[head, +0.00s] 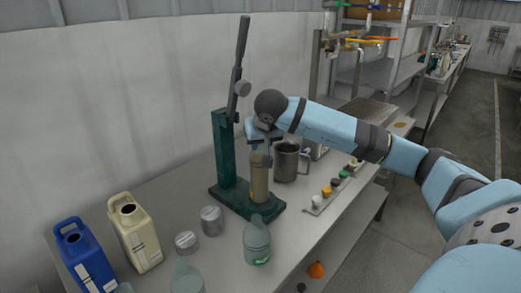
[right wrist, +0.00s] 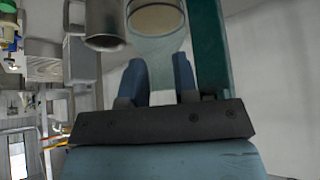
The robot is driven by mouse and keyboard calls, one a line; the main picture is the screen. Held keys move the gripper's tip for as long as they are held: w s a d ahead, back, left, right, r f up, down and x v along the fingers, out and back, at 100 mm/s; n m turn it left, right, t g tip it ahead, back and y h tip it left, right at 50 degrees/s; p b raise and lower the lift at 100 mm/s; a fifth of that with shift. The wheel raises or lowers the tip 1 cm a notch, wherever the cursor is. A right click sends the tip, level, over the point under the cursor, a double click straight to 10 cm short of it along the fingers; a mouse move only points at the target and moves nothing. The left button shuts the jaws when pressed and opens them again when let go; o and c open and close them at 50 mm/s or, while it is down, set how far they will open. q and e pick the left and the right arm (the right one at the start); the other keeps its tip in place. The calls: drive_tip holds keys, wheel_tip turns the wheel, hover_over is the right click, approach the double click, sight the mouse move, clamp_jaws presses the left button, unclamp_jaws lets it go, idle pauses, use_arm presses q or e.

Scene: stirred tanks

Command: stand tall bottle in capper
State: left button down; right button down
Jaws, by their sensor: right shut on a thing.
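The tall bottle (head: 259,184), clear with tan contents, is upright over the base of the green capper (head: 224,150). Its lower end looks to be at the base plate; I cannot tell for sure whether it touches. My right gripper (head: 262,155) is shut on the bottle's upper part, below the capper's raised black lever. In the right wrist view the bottle (right wrist: 157,48) is between the two blue fingers (right wrist: 159,80), with the green capper column (right wrist: 208,45) beside it. My left gripper is not in view.
A steel mug (head: 286,162) stands close right of the capper. A strip with coloured knobs (head: 326,194) lies farther right. Blue (head: 84,260) and cream (head: 136,235) jugs, metal tins (head: 211,220) and a green-tinted bottle (head: 257,243) stand at the front left.

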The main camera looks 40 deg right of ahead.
drive_tip(key=shift+f, duration=1.1)
drive_tip(key=c, duration=0.9)
unclamp_jaws()
drive_tip(key=shift+f, duration=0.1)
drive_tip(key=shift+o, duration=0.2)
drive_tip(key=v, duration=1.2)
